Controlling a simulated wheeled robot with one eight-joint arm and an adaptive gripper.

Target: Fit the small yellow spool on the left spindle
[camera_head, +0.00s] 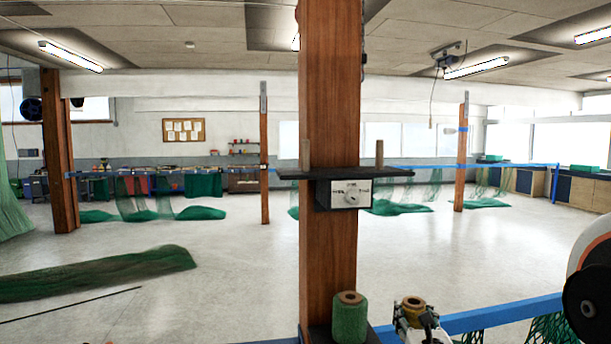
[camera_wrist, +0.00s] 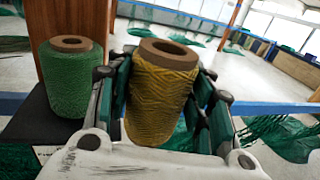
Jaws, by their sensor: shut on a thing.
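The small yellow spool (camera_wrist: 162,95) is upright between the fingers of my gripper (camera_wrist: 165,100) in the wrist view, which is shut on it. Its hollow brown core faces up. In the head view the spool's top (camera_head: 414,302) shows at the bottom edge, with my gripper (camera_head: 417,318) around it; the rest is hidden. The left spindle (camera_head: 305,154) is a bare tan peg standing on a dark shelf (camera_head: 345,174) on the wooden post. A matching right spindle (camera_head: 379,153) is bare too. My gripper is below and to the right of both.
A green spool (camera_head: 350,320) stands on a low dark ledge (camera_head: 372,337), left of my gripper; it also shows in the wrist view (camera_wrist: 69,80). The wooden post (camera_head: 330,90) rises behind it. A dial box (camera_head: 345,194) hangs under the shelf. A blue rail (camera_head: 500,312) runs right.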

